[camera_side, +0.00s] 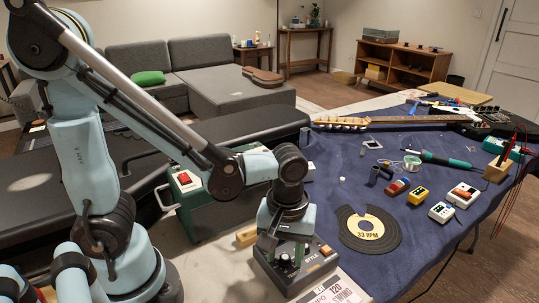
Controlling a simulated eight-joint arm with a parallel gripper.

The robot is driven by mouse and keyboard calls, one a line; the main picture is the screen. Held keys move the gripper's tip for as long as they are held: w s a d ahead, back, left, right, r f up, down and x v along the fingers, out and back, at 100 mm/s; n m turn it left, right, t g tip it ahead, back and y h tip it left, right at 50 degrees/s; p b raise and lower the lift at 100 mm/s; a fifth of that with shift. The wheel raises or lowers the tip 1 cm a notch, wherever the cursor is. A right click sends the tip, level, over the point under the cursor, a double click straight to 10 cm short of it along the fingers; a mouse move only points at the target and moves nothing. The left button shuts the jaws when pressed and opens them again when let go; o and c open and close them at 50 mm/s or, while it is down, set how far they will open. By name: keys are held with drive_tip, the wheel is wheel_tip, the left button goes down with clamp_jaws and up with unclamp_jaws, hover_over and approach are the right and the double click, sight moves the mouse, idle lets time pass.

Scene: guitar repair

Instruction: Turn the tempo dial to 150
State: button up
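A dark box (322,269) with small knobs and an orange button stands at the front edge of the table, its top lettered "STYLE". A small dark dial (285,262) with pale marks shows on its top, just under my gripper. My gripper (284,250) points down over the left part of the box, close to the dial. The fingers blend with the dark box, so I cannot tell whether they are apart or touch the dial. The dial's setting is too small to read. A printed card (343,289) reading "120" and "SWING" lies in front of the box.
A black broken disc with a "33 RPM" label (364,227) lies right of the box. A green case with a red switch (188,181) stands behind my forearm. Small pedals (417,195), a soldering iron (447,159) and a guitar neck (400,121) lie farther back on the blue cloth.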

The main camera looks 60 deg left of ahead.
clamp_jaws()
drive_tip(key=shift+m, duration=0.3)
